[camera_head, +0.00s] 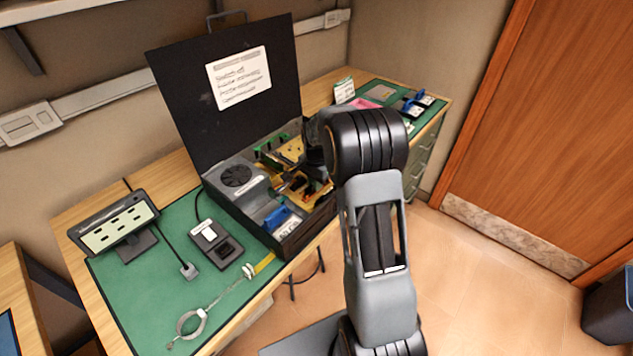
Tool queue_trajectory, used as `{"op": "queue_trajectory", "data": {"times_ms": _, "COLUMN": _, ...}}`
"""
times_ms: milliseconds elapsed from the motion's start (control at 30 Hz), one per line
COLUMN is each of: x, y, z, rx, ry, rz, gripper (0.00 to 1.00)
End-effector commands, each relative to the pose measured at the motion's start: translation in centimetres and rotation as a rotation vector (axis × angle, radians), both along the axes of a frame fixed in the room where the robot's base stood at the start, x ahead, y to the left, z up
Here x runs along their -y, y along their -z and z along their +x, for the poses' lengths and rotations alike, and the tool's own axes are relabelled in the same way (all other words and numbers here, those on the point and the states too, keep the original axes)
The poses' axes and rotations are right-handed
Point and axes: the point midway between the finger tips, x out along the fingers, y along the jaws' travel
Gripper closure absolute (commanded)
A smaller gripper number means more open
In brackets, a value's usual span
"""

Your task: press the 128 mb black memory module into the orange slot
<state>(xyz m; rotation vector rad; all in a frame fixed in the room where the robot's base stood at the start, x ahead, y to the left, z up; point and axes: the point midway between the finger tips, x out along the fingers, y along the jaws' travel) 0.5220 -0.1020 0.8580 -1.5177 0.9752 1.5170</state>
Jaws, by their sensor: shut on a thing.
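My gripper (301,184) reaches down into the open black case, over the circuit board. It is shut on a small dark piece that looks like the black memory module; my arm and fingers hide most of it, and its 128 MB label cannot be read. Orange parts (319,191) show on the board right beside the gripper, where the orange slot seems to be. I cannot tell whether the module touches the slot or is seated in it. Gold-coloured board parts with green pieces (289,150) show behind the gripper.
The case's raised lid (195,100) stands behind, and its walls surround the gripper closely. A blue-handled part (277,217) sits at the case's front. A grey fan unit (236,176) is left. A display stand (118,226) and wrist strap (190,324) lie on the green mat. More blue-handled parts (412,108) lie far right.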

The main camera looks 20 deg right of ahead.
Motion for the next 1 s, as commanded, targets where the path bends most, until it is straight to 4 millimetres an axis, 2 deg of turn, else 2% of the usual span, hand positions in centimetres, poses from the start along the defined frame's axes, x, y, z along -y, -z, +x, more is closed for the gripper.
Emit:
{"op": "queue_trajectory", "data": {"times_ms": 733, "x": 0.0, "y": 1.0, "z": 0.0, "rx": -0.001, "ry": 0.000, "rz": 0.000, "gripper": 1.00}}
{"op": "queue_trajectory", "data": {"times_ms": 767, "x": 0.0, "y": 1.0, "z": 0.0, "rx": -0.001, "ry": 0.000, "rz": 0.000, "gripper": 0.89}}
{"op": "queue_trajectory", "data": {"times_ms": 1000, "x": 0.1, "y": 1.1, "z": -0.2, "rx": -0.007, "ry": 0.001, "rz": 0.000, "gripper": 0.66}}
